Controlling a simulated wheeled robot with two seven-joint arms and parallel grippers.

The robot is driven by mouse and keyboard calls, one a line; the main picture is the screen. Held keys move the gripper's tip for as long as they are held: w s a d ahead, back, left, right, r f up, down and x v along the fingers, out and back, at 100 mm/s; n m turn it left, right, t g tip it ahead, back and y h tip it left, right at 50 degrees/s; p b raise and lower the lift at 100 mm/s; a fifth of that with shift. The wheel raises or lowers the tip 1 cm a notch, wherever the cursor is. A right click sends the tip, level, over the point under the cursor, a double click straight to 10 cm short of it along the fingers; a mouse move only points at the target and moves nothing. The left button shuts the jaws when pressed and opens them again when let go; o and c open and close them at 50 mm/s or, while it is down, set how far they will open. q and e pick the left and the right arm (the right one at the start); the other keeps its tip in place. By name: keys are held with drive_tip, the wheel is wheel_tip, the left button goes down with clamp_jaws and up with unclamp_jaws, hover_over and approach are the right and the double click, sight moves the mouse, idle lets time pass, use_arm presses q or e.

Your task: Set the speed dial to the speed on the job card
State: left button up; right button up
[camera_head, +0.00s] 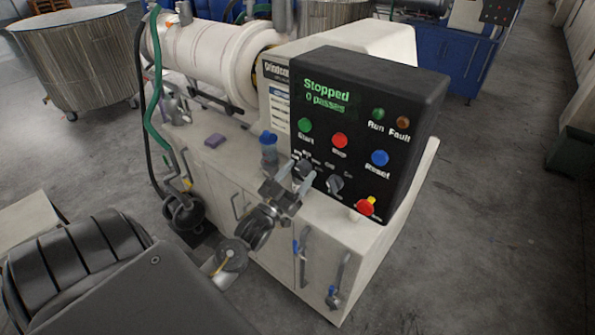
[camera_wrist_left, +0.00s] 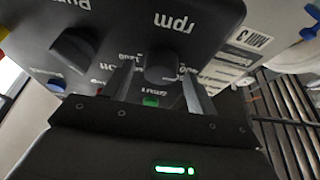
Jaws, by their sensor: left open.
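The black control panel (camera_head: 372,105) faces me on the cream mill, its display reading "Stopped, 0 passes". The speed dial (camera_head: 303,168) is a dark round knob at the panel's lower left; the left wrist view shows it (camera_wrist_left: 162,67) upside down beside "rpm". My left gripper (camera_head: 294,178) is open at the dial, with one finger on each side of the knob in the left wrist view (camera_wrist_left: 158,78). I cannot tell whether the fingers touch it. The dial's setting is not readable. I cannot make out a job card. My right gripper is not in view.
A second knob (camera_head: 335,184) sits right of the dial, with a red emergency button (camera_head: 365,207) beyond it. Start (camera_head: 305,125), Stop (camera_head: 340,140) and Reset (camera_head: 380,158) buttons are above. A blue-capped jar (camera_head: 269,152) stands close left of my gripper.

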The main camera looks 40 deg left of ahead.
use_arm(q)
drive_tip(key=c, duration=1)
